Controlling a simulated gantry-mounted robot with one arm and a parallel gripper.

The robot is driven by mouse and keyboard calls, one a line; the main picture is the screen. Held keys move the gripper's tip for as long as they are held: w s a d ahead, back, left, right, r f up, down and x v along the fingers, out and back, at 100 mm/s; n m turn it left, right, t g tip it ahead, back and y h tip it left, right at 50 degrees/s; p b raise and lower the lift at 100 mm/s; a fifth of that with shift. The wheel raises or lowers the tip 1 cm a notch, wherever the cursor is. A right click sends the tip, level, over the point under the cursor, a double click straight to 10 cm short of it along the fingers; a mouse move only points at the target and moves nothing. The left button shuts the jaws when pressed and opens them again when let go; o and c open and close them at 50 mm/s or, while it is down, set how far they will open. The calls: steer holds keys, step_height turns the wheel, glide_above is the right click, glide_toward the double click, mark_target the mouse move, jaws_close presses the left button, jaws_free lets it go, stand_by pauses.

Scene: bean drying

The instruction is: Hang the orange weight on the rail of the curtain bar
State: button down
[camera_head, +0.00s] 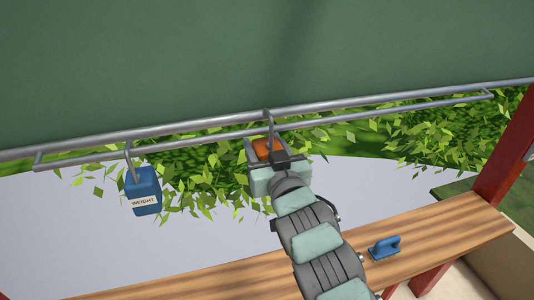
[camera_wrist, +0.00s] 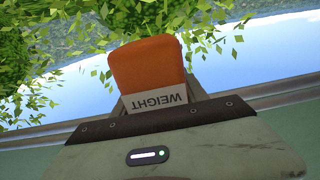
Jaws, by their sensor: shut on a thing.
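The orange weight (camera_head: 268,148) is between the fingers of my gripper (camera_head: 264,152), just below the curtain bar's rail (camera_head: 200,148) in the head view. Its grey hook (camera_head: 268,120) reaches up across the rail; I cannot tell whether it bears on it. In the wrist view the orange weight (camera_wrist: 148,65) shows its label upside down, with a finger of my gripper (camera_wrist: 155,92) on each side. The blue weight (camera_head: 142,190) hangs by its hook from the left part of the rail.
The thicker upper bar (camera_head: 380,98) runs along the lower edge of the green curtain (camera_head: 150,60). A wooden plank (camera_head: 440,228) lies below, with a blue handled object (camera_head: 384,247) on it. A red post (camera_head: 510,145) stands at the right. Leafy plants are behind the rail.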

steer(key=shift+w+a+f, duration=0.1)
steer(key=shift+w+a, duration=0.05)
steer(key=shift+w, duration=0.5)
steer(key=shift+s+f+b, duration=0.1)
steer(key=shift+f+b, duration=0.4)
steer(key=shift+f, duration=0.5)
steer(key=c, duration=0.5)
jaws_free()
steer(key=p+v, duration=1)
steer(key=p, duration=0.4)
steer(key=shift+s+p, duration=0.35)
